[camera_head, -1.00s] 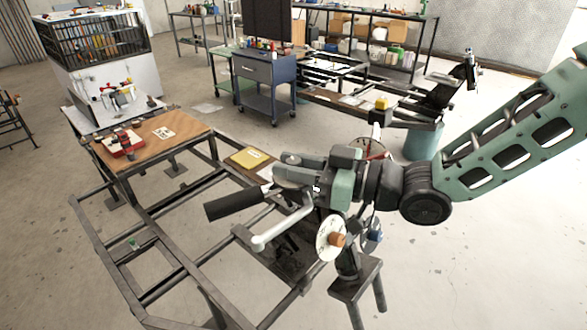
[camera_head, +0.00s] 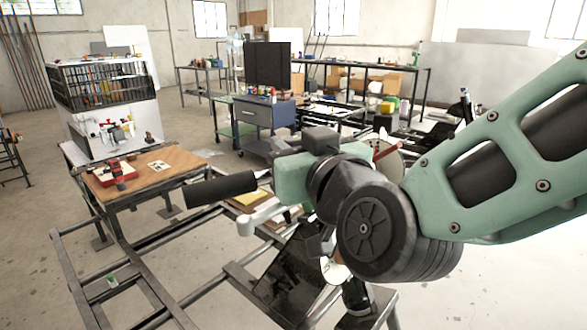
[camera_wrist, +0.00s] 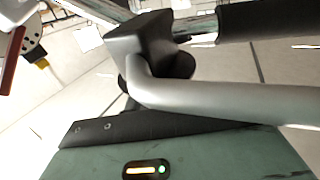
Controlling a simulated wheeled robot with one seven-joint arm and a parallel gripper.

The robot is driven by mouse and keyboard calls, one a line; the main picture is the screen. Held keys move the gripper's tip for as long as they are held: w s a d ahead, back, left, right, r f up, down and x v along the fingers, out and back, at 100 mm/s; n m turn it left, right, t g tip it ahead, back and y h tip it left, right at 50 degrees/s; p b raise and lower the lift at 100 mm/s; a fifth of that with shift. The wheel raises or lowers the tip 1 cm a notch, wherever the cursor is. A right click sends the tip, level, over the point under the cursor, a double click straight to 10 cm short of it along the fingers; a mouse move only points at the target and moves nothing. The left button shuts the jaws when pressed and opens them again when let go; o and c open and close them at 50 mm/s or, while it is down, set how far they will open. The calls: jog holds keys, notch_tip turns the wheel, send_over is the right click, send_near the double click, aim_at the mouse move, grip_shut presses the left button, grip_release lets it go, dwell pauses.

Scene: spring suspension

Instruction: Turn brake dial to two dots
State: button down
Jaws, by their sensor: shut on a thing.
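A pale round dial with a red pointer (camera_head: 388,155) stands behind my wrist. A second pale dial (camera_head: 336,270) is mostly hidden below my wrist. I cannot tell which one is the brake dial, and no two-dot mark is readable. A light grey bent lever (camera_head: 262,220) lies near a black handle (camera_head: 220,188); in the wrist view the lever (camera_wrist: 225,98) crosses close in front. My gripper (camera_wrist: 155,50) appears shut at the lever's bend; the exact contact is hidden. A pale disc-like part with dark spots (camera_wrist: 28,42) and a red-brown bar show at the wrist view's upper left.
A metal frame (camera_head: 150,240) spreads below and left of my arm. A wooden-topped table (camera_head: 180,163) with a red item stands to the left. A blue drawer cart (camera_head: 262,122) and workbenches stand behind. Open floor lies between them.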

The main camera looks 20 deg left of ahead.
jog(key=shift+s+m+t+h+b, duration=0.1)
jog(key=shift+m+t+h+b, duration=0.45)
jog(key=shift+t+h, duration=0.25)
jog(key=shift+r+m, duration=0.1)
jog(key=shift+m, duration=0.15)
jog(key=c, duration=1.3)
grip_release()
jog(key=shift+o, duration=0.2)
jog(key=b+v, duration=0.1)
jog(key=v, duration=1.6)
jog(key=shift+s+b, duration=0.2)
jog(key=shift+b, duration=0.1)
jog(key=shift+a, duration=0.1)
